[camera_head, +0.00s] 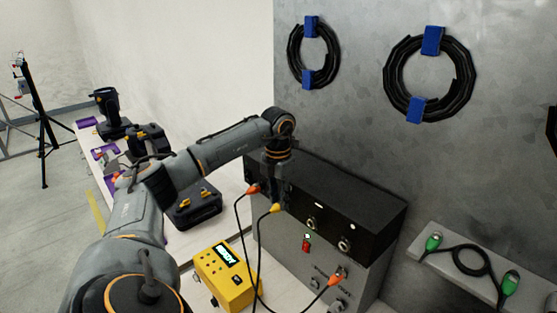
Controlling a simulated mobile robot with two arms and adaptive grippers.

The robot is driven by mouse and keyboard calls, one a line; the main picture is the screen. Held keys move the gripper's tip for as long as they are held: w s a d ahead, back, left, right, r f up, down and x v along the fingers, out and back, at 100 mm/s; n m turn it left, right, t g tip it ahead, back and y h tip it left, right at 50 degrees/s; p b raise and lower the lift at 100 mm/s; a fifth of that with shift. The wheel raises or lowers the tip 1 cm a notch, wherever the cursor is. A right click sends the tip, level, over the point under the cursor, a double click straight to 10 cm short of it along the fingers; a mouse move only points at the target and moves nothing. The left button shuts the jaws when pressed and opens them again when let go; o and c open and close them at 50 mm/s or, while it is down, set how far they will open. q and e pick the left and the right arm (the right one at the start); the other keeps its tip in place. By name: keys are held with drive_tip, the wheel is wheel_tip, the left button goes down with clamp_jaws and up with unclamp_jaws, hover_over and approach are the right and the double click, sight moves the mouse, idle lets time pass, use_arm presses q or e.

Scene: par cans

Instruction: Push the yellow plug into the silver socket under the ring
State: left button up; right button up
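The yellow plug (275,208) shows at the lower end of my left gripper (277,194), with a black cable hanging from it. The dark fingers appear shut on it, though they blend into the black box behind. The black box (375,218) carries silver sockets on its front: one socket (344,244) is at the right, and another (318,224) is left of it. Small pale marks sit above them; I cannot make out which is a ring. The plug is left of these sockets and apart from them. My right gripper is not in view.
An orange plug (253,190) is close left of the gripper; another orange plug (335,280) is lower right. A yellow meter (228,277) stands below. A shelf (455,257) with a green-ended cable is at the right. Cable coils (429,76) hang on the wall.

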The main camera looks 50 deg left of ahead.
use_arm(q)
drive_tip(key=shift+o, duration=1)
wheel_tip(320, 180, up, 12)
drive_tip(key=shift+s, duration=0.1)
